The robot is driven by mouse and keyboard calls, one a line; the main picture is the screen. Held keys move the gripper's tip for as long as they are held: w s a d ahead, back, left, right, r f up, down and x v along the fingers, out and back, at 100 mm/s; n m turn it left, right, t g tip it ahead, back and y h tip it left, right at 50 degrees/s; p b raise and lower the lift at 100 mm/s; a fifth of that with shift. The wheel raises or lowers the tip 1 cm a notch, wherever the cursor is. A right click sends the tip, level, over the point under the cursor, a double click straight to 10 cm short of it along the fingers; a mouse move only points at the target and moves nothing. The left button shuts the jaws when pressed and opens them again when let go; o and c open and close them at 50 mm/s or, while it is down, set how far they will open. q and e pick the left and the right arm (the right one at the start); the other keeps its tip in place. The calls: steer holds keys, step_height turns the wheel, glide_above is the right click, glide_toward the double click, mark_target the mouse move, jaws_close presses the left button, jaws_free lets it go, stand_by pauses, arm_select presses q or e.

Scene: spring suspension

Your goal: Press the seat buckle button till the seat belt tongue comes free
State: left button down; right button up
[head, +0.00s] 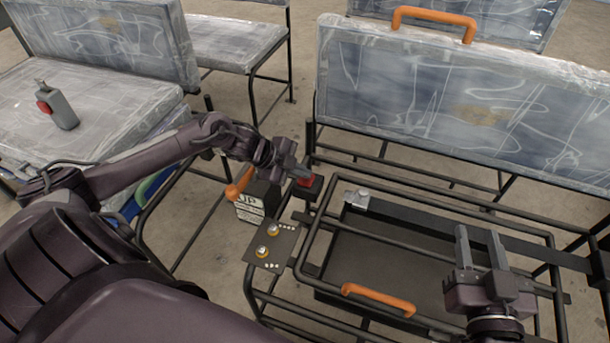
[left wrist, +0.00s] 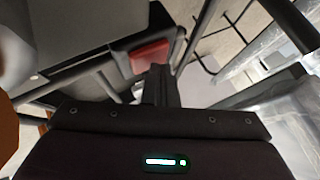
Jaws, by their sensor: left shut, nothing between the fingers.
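A grey buckle (head: 62,110) with a red button (head: 44,106) lies on the plastic-wrapped seat at the left. A small metal piece (head: 41,84), perhaps the tongue, sticks up at its top end. My left gripper (head: 302,173) is far from it, shut and empty, at a red button on a black housing (head: 308,184). In the left wrist view the shut fingers (left wrist: 158,72) overlap the lower edge of this red button (left wrist: 149,57). I cannot tell whether they touch it. My right gripper (head: 479,240) is open and empty above the dark tray frame at the right.
A control plate (head: 265,247) with two yellow knobs and an "UP" label (head: 249,209) sit beside the black tube frame. An orange handle (head: 378,299) is on its near side. A wrapped seat back (head: 450,95) stands behind. A metal fitting (head: 357,198) sits on the frame.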

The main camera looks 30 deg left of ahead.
mark_target(301, 179)
arm_select(q)
steer(key=shift+s+f, duration=0.15)
steer(key=shift+f, duration=0.4)
stand_by(0.4)
steer(key=shift+r+p, duration=0.8)
steer(key=shift+r, duration=0.35)
steer(key=shift+r+p, duration=0.1)
steer(key=shift+p, duration=0.2)
step_height(301, 179, up, 6)
steer(key=p, duration=0.5)
steer(key=shift+p, duration=0.35)
stand_by(1.5)
